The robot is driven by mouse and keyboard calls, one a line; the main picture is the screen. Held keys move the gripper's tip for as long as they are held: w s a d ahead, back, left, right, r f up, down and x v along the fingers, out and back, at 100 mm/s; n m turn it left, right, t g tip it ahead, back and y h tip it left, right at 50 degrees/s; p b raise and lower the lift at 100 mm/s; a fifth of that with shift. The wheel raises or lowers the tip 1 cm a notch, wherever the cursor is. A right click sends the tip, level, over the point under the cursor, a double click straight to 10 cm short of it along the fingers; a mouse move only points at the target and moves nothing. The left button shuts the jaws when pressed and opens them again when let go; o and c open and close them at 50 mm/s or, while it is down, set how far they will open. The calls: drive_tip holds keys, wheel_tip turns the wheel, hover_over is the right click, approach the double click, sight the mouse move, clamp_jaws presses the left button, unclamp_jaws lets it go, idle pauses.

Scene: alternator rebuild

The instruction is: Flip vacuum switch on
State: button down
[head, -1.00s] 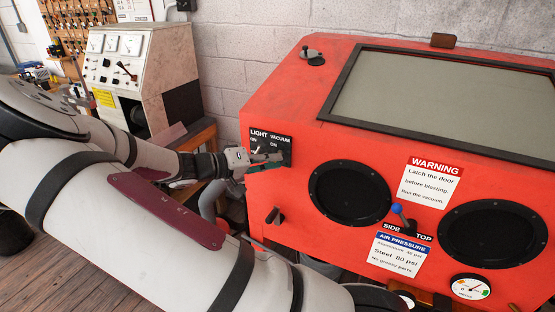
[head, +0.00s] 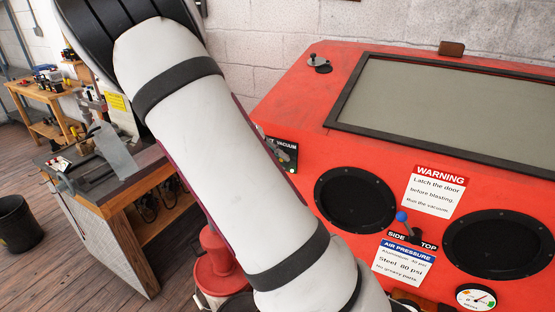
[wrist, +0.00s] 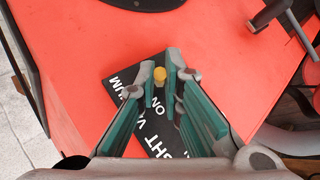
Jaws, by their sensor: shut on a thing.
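The black switch plate with LIGHT and VACUUM lettering (head: 284,153) is on the red cabinet's left front. My arm covers its left part in the head view. In the wrist view the plate (wrist: 122,78) appears turned, with VACUUM toward the left. A small yellow-tipped toggle (wrist: 160,77), on the VACUUM side near an ON mark, stands between my fingertips. My gripper (wrist: 161,70) is shut on this toggle. The fingers hide much of the plate and the toggle's base, so its on or off position cannot be told. The gripper is hidden behind my arm in the head view.
The red blasting cabinet (head: 300,100) fills the right side, with two dark round ports and a blue-knobbed lever (head: 402,217). A workbench (head: 125,200) stands at left, with a red container (head: 216,262) between it and the cabinet.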

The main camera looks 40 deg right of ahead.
idle(0.3)
drive_tip(key=c, duration=2)
unclamp_jaws()
drive_tip(key=v, duration=1.2)
drive_tip(key=s+a+n+t+y+b, duration=0.1)
drive_tip(key=s+a+n+t+y, duration=0.1)
drive_tip(key=s+a, duration=0.4)
drive_tip(key=s+a+r+n+t+y+b, duration=0.1)
drive_tip(key=s+a+n+t+y+b, duration=0.1)
drive_tip(key=s+a+t+y, duration=0.2)
drive_tip(key=s+a+n+t+y+b, duration=0.1)
drive_tip(key=s+a+n+t+y, duration=0.1)
drive_tip(key=s+a, duration=0.5)
drive_tip(key=shift+s+a+r+n+t+y, duration=0.2)
drive_tip(key=shift+s+a+n+t+y, duration=0.2)
drive_tip(key=shift+s+t+y, duration=0.3)
